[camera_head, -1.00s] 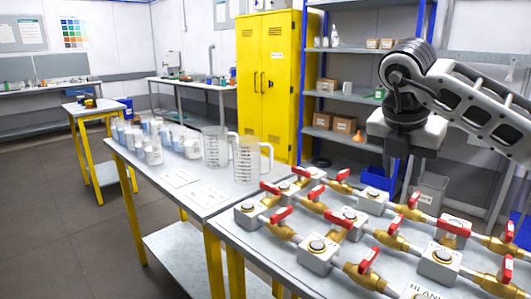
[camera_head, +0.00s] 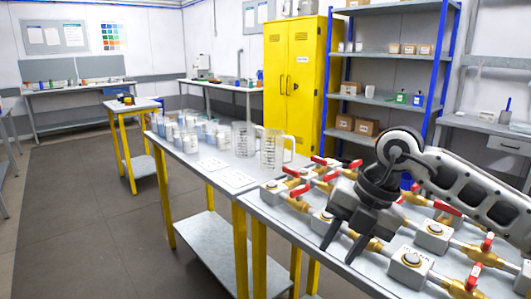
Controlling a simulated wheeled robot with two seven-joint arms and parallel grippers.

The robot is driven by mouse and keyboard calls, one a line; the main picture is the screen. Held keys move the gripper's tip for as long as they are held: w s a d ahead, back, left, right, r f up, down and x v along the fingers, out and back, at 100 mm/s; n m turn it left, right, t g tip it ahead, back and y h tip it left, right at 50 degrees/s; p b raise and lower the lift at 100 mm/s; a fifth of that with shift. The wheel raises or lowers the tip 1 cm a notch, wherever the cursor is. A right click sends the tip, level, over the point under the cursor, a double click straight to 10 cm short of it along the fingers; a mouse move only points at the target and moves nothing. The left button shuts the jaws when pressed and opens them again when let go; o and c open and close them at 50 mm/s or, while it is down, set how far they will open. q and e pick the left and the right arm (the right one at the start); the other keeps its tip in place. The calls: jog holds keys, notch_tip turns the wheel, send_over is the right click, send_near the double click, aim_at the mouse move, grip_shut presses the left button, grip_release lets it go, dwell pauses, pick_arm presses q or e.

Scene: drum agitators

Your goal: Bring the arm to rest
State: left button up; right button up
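My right arm (camera_head: 470,190) comes in from the right edge, light grey with black joints. Its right gripper (camera_head: 338,252) hangs over the table with the brass pipes and valves, pointing down and to the left. Its two dark fingers are spread apart with nothing seen between them. The gripper and wrist hide part of the valve rows behind them. My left gripper is not in view.
Brass valves with red handles (camera_head: 484,246) and grey button boxes (camera_head: 410,270) fill the table under the arm. Clear measuring jugs (camera_head: 271,150) and several small beakers stand on the adjoining table. A yellow cabinet (camera_head: 297,80) and shelves stand behind. Floor at left is clear.

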jog(key=s+a+m+y, duration=0.1)
jog(key=s+a+y, duration=0.4)
jog(key=a+y, duration=0.3)
jog(key=s+a+m+y, duration=0.1)
jog(key=s+a+y, duration=0.3)
jog(key=a+y, duration=0.45)
jog(key=w+d+f+m+t+h, duration=0.3)
jog(key=d+f+m+t+h, duration=0.75)
jog(key=m+t, duration=0.8)
jog(key=s+d+f+m+g+h, duration=0.3)
jog(key=s+f, duration=0.3)
jog(key=f, duration=0.3)
jog(key=s+d+f+m+g+h, duration=0.4)
jog(key=s+f+m+g, duration=0.1)
jog(key=f, duration=0.4)
jog(key=shift+s+d+f+m+g, duration=0.2)
jog(key=shift+s+m+g, duration=0.2)
jog(key=shift+s, duration=0.6)
